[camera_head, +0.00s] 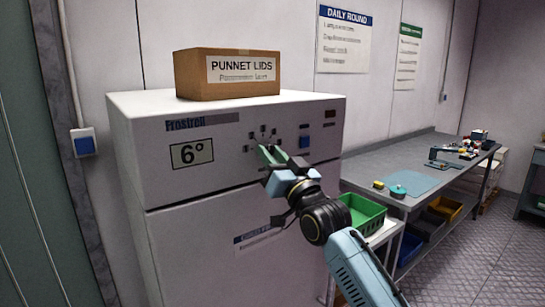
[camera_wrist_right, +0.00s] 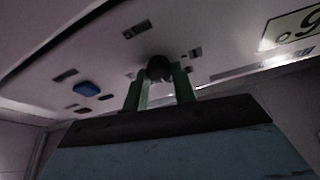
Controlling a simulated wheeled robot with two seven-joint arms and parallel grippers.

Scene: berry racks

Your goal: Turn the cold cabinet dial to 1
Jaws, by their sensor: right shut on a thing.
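The cold cabinet (camera_head: 205,235) is a white upright unit with a "6°" display (camera_head: 192,153) on its upper front panel. Its dial is hidden behind my gripper in the head view. In the right wrist view the dial (camera_wrist_right: 159,67) is a dark round knob with small marks around it. My right gripper (camera_head: 270,154) is at the panel, and its green fingers (camera_wrist_right: 160,90) are shut on the dial, one on each side. The dial's pointer and the mark it faces are too dark to read. My left gripper is not in view.
A cardboard box labelled "PUNNET LIDS" (camera_head: 225,88) sits on top of the cabinet. A blue button (camera_head: 304,142) is right of the dial, also seen in the wrist view (camera_wrist_right: 86,89). A green crate (camera_head: 362,213) and a grey workbench (camera_head: 425,150) stand to the right.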

